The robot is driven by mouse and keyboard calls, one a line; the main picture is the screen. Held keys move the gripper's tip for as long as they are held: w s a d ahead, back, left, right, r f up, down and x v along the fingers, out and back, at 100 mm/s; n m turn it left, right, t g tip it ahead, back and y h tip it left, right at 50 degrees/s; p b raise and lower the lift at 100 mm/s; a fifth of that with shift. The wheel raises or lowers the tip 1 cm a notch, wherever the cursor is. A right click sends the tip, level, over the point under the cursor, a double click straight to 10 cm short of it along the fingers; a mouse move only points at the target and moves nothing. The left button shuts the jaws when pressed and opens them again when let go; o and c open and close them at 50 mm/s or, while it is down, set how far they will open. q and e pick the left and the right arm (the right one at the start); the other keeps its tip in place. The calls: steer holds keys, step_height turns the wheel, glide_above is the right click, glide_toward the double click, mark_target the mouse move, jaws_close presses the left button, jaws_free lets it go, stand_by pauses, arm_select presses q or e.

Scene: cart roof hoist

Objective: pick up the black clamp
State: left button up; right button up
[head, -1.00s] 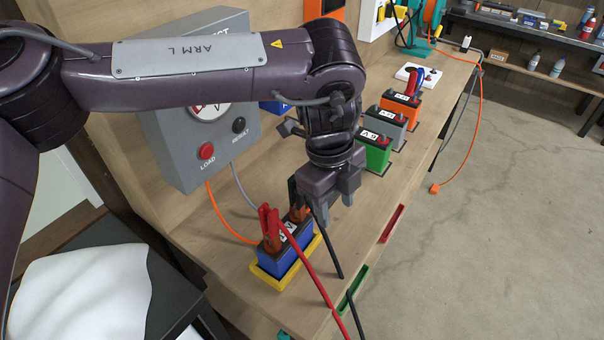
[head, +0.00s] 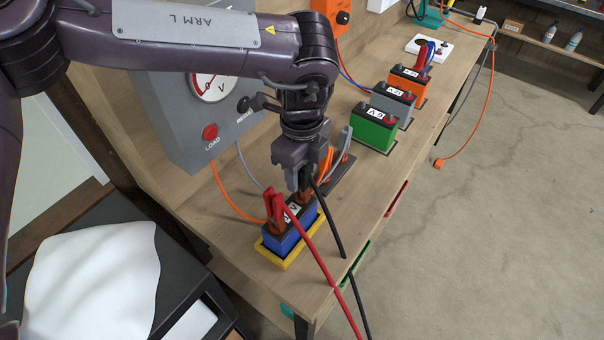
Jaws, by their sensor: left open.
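My left gripper (head: 303,184) is open and points down over the far end of the blue battery (head: 284,240). The black clamp is almost wholly hidden behind its fingers, at the battery's far terminal. I cannot tell whether the fingers touch it. The black cable (head: 329,217) runs out from beside the fingers toward the table's front edge. A red clamp (head: 276,209) stands on the battery's near terminal, close to the gripper, with its red cable (head: 319,258) trailing the same way. My right gripper is out of view.
The blue battery sits in a yellow tray (head: 267,257). A grey meter box (head: 190,130) stands behind it. Green (head: 374,131), grey (head: 394,106) and orange (head: 408,82) batteries stand farther along the bench. The bench top (head: 372,178) is clear near its front edge.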

arm_select(q)
jaws_close()
stand_by(0.4)
steer(key=shift+r, duration=0.1)
steer(key=shift+w+r, duration=0.1)
steer(key=shift+r, duration=0.45)
step_height(320, 180, up, 10)
steer(key=shift+d+r+b, duration=0.1)
steer(key=shift+r+b, duration=0.1)
steer(key=shift+b, duration=1)
step_height(320, 180, up, 8)
steer(key=p, duration=0.1)
steer(key=shift+r+p, duration=0.2)
steer(key=shift+p, duration=0.1)
